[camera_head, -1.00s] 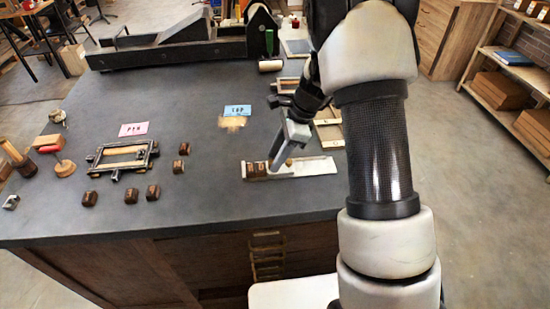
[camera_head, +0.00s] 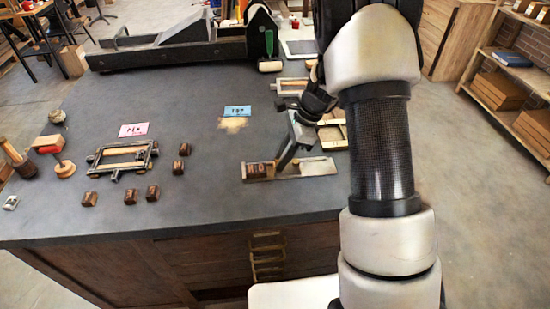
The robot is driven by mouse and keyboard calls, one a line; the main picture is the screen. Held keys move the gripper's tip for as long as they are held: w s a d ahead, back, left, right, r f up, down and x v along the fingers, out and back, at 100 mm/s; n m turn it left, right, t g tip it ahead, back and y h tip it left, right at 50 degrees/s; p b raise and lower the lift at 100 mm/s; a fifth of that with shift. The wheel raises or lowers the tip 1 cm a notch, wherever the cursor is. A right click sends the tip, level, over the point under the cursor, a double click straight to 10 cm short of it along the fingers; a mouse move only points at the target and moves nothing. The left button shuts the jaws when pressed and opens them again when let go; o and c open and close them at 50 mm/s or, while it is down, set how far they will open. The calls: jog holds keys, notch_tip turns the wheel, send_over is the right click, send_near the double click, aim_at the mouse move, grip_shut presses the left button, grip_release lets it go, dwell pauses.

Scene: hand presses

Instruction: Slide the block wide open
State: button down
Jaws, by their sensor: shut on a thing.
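A shallow pale metal tray (camera_head: 322,168), with a low rim, lies near the front edge of the table. Small dark brown lettered blocks (camera_head: 256,170) sit at its left end. My gripper (camera_head: 281,166) reaches down into the middle of the tray, just right of these blocks. It is shut on a small part there, seemingly the tray's sliding block. My fingers hide most of that part, so its exact outline cannot be told. The right end of the tray is bare.
Several loose brown blocks (camera_head: 152,192) and a dark frame (camera_head: 122,158) lie to the left. Pink (camera_head: 133,130) and blue (camera_head: 237,111) labels lie behind. A pale wooden frame (camera_head: 332,134) is close behind my gripper.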

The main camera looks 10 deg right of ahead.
aim_at(302, 169)
jog(key=d, duration=0.8)
jog(key=shift+d, duration=0.2)
jog(key=c, duration=1.6)
grip_release()
jog(key=shift+c, duration=0.2)
jog(key=v, duration=1.7)
jog(key=shift+d+r+p, duration=0.15)
jog(key=shift+r+p, duration=0.05)
jog(key=shift+p, duration=0.2)
jog(key=shift+r, duration=0.1)
